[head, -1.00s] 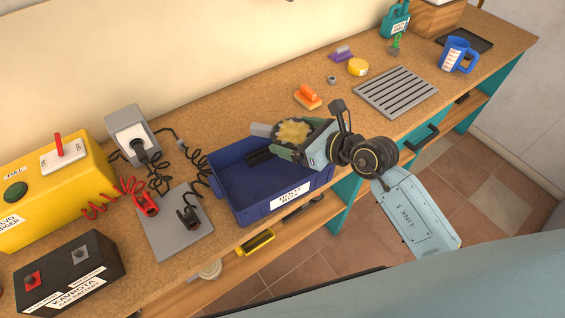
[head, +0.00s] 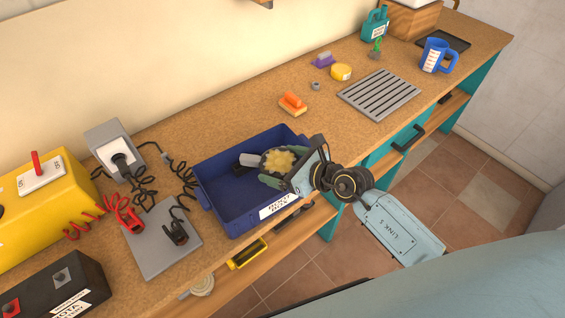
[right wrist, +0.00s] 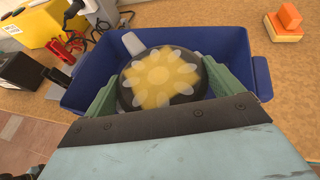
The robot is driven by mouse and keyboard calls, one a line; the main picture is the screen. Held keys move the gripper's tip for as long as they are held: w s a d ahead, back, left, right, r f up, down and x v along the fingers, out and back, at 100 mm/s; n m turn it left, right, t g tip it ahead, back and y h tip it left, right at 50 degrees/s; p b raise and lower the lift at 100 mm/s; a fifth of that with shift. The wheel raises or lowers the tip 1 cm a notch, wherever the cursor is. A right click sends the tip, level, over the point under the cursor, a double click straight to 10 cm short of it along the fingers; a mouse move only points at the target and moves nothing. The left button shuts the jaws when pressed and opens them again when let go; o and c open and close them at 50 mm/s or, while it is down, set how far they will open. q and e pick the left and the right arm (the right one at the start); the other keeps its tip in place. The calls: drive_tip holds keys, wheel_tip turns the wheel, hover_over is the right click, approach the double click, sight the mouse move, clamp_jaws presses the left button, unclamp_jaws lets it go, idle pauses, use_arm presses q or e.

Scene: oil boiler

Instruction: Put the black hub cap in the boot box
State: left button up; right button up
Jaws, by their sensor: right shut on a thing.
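The black hub cap (right wrist: 163,79) is round and dark, with a yellow flower-like pattern on its face. My right gripper (head: 272,169) is shut on it, with a green finger on either side in the right wrist view (right wrist: 161,90). The hub cap, also in the head view (head: 280,161), is over or inside the right part of the blue boot box (head: 232,211). I cannot tell whether it touches the floor of the box. The box has a white label in front. My left gripper is not in view.
A pale grey piece (head: 250,160) shows in the box beside the hub cap. Left of the box are a grey plate with clamps (head: 160,245) and a yellow charger (head: 40,215).

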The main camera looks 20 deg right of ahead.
drive_tip(key=shift+f, duration=0.45)
drive_tip(key=o, duration=0.7)
drive_tip(key=shift+r, duration=0.1)
drive_tip(key=shift+r, duration=0.3)
drive_tip(key=v, duration=1.2)
drive_tip(key=shift+r, duration=0.3)
